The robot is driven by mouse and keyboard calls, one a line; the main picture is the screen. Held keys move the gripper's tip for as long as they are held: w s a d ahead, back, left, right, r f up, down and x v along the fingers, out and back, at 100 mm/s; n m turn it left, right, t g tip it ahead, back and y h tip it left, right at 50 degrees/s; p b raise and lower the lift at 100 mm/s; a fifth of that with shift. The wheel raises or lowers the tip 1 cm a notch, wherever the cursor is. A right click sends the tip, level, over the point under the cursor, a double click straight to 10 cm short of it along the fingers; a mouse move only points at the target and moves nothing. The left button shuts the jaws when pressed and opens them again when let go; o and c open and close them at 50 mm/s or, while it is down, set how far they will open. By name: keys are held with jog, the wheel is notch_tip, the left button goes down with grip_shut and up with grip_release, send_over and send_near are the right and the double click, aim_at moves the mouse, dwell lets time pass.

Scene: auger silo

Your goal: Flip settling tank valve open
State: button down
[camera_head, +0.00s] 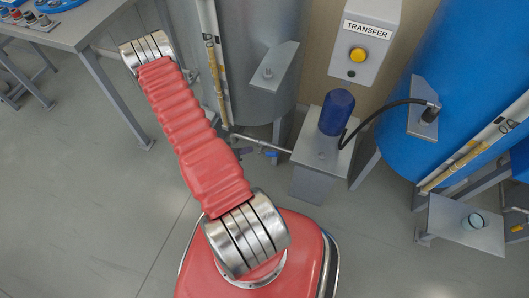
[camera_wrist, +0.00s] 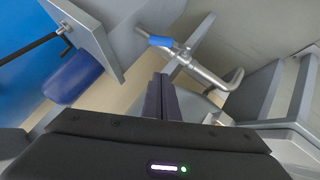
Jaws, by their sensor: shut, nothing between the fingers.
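The settling tank (camera_head: 255,60) is the grey metal tank left of the transfer panel. A thin metal pipe (camera_head: 250,139) runs from low on it to the pump stand. A valve with a small blue handle (camera_head: 268,153) sits on this pipe; the handle also shows in the wrist view (camera_wrist: 158,41), near the top middle. I cannot tell the handle's exact angle to the pipe. My gripper (camera_wrist: 162,80) shows in the wrist view, shut and empty. Its fingertips point toward the pipe and appear apart from the handle.
A blue pump motor (camera_head: 337,112) stands on a grey stand (camera_head: 319,165), with a black hose to the blue tank (camera_head: 420,75). The transfer panel (camera_head: 366,40) has a yellow button. A table (camera_head: 75,22) stands at the left. Open floor (camera_head: 90,200) lies at the lower left.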

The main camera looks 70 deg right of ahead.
send_over(265, 152)
jog(key=w+a, duration=0.1)
jog(key=a, duration=0.1)
notch_tip(265, 152, down, 6)
jog(key=f, duration=0.2)
jog(key=s, duration=0.1)
jog(key=f, duration=0.1)
jog(key=shift+s+a+f, duration=0.25)
jog(key=shift+s+f, duration=0.05)
